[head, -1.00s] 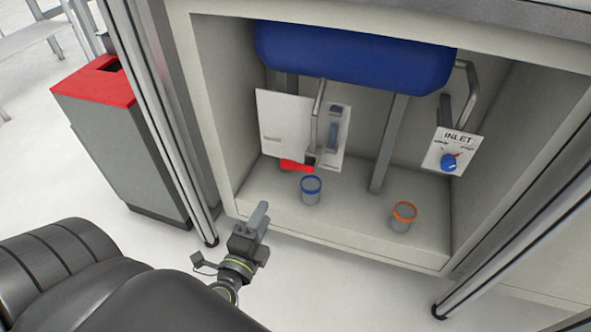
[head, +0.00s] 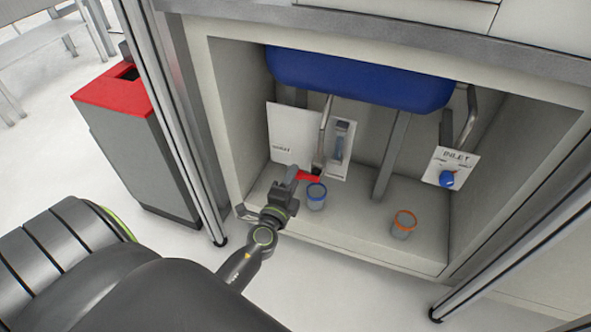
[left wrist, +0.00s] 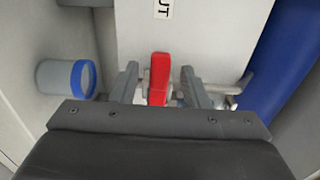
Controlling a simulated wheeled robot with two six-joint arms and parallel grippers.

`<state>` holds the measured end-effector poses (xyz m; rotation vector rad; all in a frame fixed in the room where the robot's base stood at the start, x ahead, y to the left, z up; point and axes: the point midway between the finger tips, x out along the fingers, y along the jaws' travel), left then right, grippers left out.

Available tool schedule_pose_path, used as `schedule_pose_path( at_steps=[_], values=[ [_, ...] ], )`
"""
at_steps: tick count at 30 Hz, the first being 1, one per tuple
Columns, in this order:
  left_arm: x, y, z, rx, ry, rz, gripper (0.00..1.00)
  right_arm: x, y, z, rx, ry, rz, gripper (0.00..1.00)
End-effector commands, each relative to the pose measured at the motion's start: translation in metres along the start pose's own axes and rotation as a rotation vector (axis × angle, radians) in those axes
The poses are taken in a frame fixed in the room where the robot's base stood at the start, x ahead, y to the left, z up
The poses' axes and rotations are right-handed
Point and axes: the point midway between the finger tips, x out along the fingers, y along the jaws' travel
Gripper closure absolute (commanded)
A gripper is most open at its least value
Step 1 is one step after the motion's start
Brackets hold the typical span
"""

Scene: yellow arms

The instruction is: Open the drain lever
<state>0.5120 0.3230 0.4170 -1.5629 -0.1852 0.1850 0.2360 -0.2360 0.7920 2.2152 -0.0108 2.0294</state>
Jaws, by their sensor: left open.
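The red drain lever (head: 308,176) sits low on the pipe in front of a white panel, under the blue tank. In the head view it points left, toward my left gripper (head: 288,178). In the left wrist view the red lever (left wrist: 159,80) lies between the two open fingers of my left gripper (left wrist: 160,88), with a visible gap on each side. Part of the lever's far end is hidden behind the gripper in the head view. My right gripper does not show.
A blue-rimmed cup (head: 316,197) stands just right of my left gripper, below the lever; an orange-rimmed cup (head: 404,224) stands further right. The blue tank (head: 360,80) hangs above. An inlet panel (head: 447,166) is at right. The cabinet floor between the cups is clear.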

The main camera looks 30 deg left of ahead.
Motion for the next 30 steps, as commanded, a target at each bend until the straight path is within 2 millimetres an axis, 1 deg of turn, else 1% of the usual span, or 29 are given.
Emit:
schedule_pose_path(
  at_steps=[1,6,10,17,27,30],
  values=[
    [0.008,-0.001,0.0,0.001,0.001,-0.001,0.58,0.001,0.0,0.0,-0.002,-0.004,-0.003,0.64],
    [0.022,0.0,0.0,0.0,0.0,-0.001,0.58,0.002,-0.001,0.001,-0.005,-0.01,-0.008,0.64],
    [0.026,0.001,0.0,0.0,-0.001,0.001,0.58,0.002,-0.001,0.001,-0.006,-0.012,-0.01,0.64],
    [0.027,0.001,0.0,0.0,0.0,0.001,0.58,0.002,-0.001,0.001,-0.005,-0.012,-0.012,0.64],
    [0.026,0.001,0.0,0.0,0.0,0.001,1.0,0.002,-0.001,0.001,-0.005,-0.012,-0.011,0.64],
    [0.026,0.001,0.0,0.0,0.0,0.001,1.0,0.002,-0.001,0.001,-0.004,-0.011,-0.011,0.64]
  ],
)
